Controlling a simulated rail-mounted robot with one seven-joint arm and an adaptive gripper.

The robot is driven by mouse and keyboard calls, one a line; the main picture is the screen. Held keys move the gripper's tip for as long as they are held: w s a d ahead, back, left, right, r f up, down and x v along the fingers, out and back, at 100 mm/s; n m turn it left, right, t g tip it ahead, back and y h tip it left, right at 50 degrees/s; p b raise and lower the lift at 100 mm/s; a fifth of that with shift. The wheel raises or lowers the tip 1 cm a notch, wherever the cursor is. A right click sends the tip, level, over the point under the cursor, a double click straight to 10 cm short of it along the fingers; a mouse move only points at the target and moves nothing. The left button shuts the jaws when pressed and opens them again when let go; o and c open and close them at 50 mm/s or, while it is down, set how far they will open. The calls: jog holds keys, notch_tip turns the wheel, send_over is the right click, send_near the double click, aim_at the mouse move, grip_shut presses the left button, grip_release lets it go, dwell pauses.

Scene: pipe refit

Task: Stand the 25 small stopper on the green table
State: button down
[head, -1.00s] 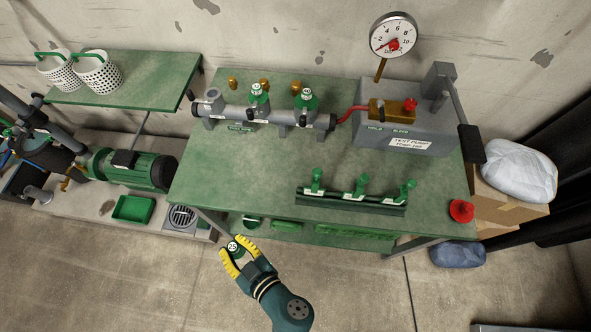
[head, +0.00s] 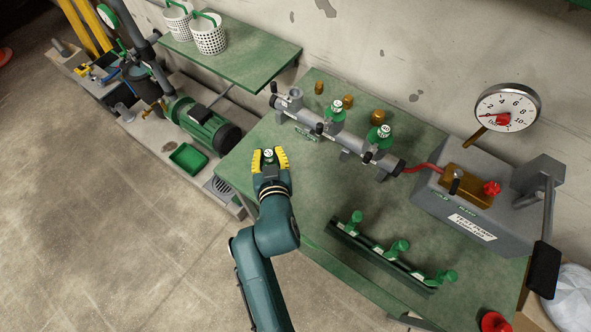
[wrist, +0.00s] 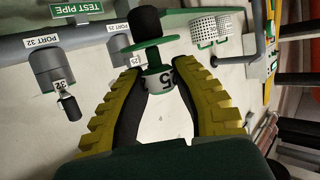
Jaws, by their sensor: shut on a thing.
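The 25 small stopper (head: 268,155) has a white cap marked 25. In the wrist view the stopper (wrist: 155,72) shows its white numbered cap, a green disc and a black plug. My gripper (head: 268,162) is shut on the stopper's cap end, with the yellow fingers on either side of it. In the head view the stopper appears over the left part of the green table (head: 325,180), left of the test pipe. I cannot tell its exact height above the top.
The grey test pipe (head: 345,140) with two green-handled stoppers stands at the back of the table. Several brass plugs lie behind it. The test pump (head: 470,200) stands at the right. The table between pipe and rack is clear.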

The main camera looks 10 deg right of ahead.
notch_tip(320, 180, down, 10)
jog(key=b, duration=0.3)
jog(key=shift+r+b, duration=0.1)
jog(key=shift+b, duration=0.25)
jog(key=shift+r, duration=0.15)
jog(key=c, duration=0.9)
grip_release()
jog(key=shift+f, duration=0.2)
